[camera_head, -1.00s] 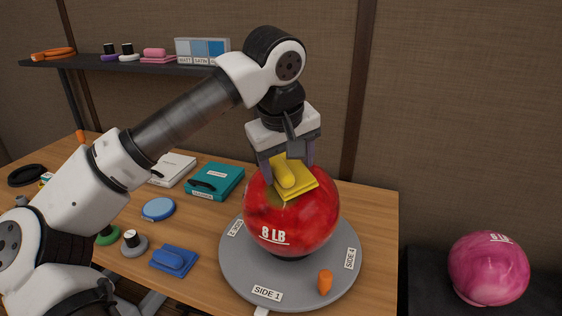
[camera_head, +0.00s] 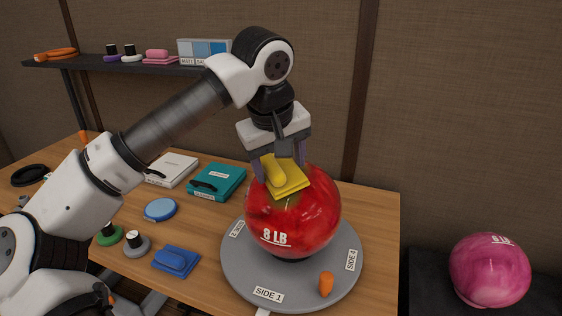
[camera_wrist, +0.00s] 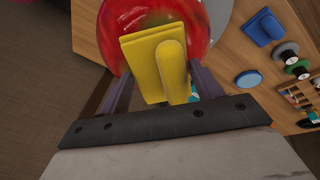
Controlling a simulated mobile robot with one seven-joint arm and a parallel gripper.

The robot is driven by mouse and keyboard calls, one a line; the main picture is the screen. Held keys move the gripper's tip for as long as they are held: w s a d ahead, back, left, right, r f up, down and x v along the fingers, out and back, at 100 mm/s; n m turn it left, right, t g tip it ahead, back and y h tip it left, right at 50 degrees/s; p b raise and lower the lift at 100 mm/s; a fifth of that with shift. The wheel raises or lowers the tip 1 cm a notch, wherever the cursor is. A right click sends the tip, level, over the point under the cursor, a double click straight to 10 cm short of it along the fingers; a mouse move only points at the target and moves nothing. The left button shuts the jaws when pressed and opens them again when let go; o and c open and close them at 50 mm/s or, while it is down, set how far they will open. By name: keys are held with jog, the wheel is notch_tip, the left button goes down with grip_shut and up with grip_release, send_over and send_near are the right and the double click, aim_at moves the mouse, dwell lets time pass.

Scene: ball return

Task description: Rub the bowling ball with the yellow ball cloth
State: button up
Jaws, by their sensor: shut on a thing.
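The red bowling ball (camera_head: 300,219), marked 8 LB, rests on a round grey turntable (camera_head: 235,273) with SIDE labels. My gripper (camera_head: 281,172) is shut on the yellow ball cloth (camera_head: 290,181), holding it at the top left of the ball. The cloth is a flat folded pad with a rounded grip on top. In the wrist view the yellow cloth (camera_wrist: 150,68) sits between the fingers, with the red ball (camera_wrist: 113,22) behind it. The cloth's underside is hidden, so I cannot tell whether it touches the ball.
An orange peg (camera_head: 326,284) stands on the turntable's front. A blue block-handled pad (camera_head: 176,261), a round blue pad (camera_head: 160,209) and a teal case (camera_head: 217,181) lie left on the wooden table. A pink ball (camera_head: 489,270) sits at the right. A shelf (camera_head: 90,63) runs behind.

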jog(key=shift+p+v, duration=1.65)
jog(key=shift+v, duration=1.2)
jog(key=shift+p+v, duration=1.1)
jog(key=shift+v, duration=0.45)
jog(key=shift+w+d, duration=0.1)
jog(key=shift+d, duration=0.05)
